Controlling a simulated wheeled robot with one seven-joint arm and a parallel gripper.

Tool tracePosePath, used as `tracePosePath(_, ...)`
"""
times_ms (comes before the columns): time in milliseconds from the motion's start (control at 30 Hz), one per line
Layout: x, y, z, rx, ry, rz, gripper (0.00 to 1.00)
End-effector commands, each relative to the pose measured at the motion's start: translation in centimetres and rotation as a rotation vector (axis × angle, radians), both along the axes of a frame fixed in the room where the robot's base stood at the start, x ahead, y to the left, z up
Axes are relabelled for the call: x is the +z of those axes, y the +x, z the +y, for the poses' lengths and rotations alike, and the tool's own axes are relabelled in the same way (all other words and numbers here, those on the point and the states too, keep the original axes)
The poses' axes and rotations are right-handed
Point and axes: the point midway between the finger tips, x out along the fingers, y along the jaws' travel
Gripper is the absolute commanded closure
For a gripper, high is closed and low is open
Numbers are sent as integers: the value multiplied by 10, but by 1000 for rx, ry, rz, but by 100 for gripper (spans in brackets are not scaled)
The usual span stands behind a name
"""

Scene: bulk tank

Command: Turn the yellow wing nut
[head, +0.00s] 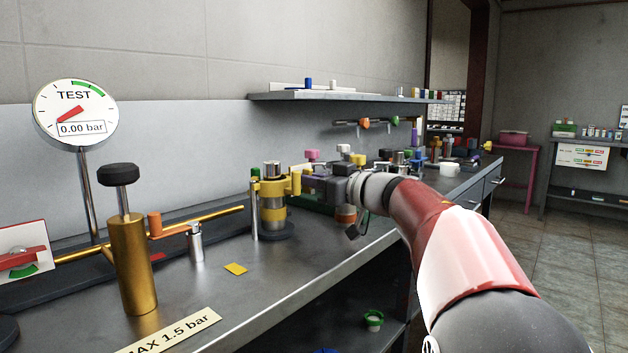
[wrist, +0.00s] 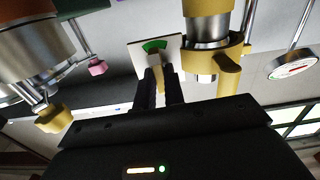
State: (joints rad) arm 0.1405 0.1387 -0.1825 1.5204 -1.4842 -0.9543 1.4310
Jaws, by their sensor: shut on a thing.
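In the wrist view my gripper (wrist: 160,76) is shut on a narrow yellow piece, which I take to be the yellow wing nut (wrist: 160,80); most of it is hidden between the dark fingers. Behind it a white plate (wrist: 140,52) carries a green arc, with a brownish pointer partly covered by the fingers. In the head view my gripper (head: 306,184) reaches in from the right, beside a yellow clamp (head: 270,187) around an upright metal cylinder. The clamp also shows in the wrist view (wrist: 230,72), right of the fingers. The wing nut cannot be made out clearly in the head view.
A TEST gauge (head: 76,112) reads 0.00 bar at the left. A brass cylinder with a black knob (head: 130,262) and a small metal cylinder (head: 195,243) stand on the bench. A shelf (head: 340,96) runs above. Bench room is free in front of the clamp.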

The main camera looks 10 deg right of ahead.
Motion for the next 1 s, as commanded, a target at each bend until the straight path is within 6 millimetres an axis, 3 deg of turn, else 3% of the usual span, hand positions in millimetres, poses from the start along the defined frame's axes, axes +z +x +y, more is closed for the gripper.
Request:
tracePosePath(267, 1, -1, 1, 0, -127, -91, 100)
tracePosePath(1000, -4, -2, 3, 1, -692, -501, 100)
